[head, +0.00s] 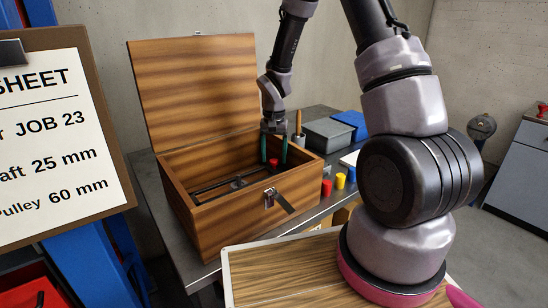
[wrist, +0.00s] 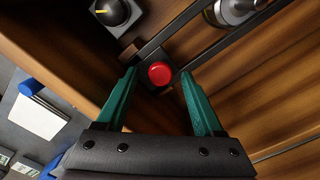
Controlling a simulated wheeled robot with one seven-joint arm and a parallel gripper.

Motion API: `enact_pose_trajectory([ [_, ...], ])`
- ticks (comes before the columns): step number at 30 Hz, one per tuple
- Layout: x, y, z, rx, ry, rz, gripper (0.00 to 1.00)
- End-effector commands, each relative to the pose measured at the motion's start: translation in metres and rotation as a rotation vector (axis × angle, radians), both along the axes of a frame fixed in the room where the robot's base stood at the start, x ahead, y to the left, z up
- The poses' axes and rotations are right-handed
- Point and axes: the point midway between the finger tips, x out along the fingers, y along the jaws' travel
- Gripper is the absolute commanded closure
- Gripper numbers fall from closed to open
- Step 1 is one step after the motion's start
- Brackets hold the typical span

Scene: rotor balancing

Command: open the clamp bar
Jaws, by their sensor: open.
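An open wooden box (head: 235,235) stands on the bench with its lid up. Dark metal bars (head: 228,184) lie low inside it; in the wrist view one dark bar (wrist: 225,55) runs diagonally. I cannot tell for sure which one is the clamp bar. A red round knob (head: 273,162) sits on a dark block; it also shows in the wrist view (wrist: 160,72). My gripper (head: 274,153) is open, pointing down inside the box. Its green fingers (wrist: 158,76) stand on either side of the knob, with gaps; contact is not visible.
A metal latch (head: 270,199) is on the box front. Red (head: 326,188), yellow (head: 340,181) and blue small pieces stand right of the box. A grey bin (head: 328,134) is behind. A job sheet (head: 55,150) is at left; a wooden-topped surface (head: 290,275) is in front.

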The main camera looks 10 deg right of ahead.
Motion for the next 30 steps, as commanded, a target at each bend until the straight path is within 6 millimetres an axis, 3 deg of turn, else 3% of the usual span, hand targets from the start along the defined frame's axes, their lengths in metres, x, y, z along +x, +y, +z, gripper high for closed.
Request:
enact_pose_trajectory([
  [11,0.0000,0.0000,-0.0063,0.000,0.000,0.000,0.31],
  [15,0.0000,0.0000,-0.0061,0.000,0.000,0.000,0.84],
  [16,0.0000,0.0000,-0.0061,0.000,0.000,0.000,0.96],
  [17,0.0000,0.0000,-0.0061,0.000,0.000,0.000,1.00],
  [30,0.0001,0.0001,-0.0058,0.000,0.000,0.000,1.00],
])
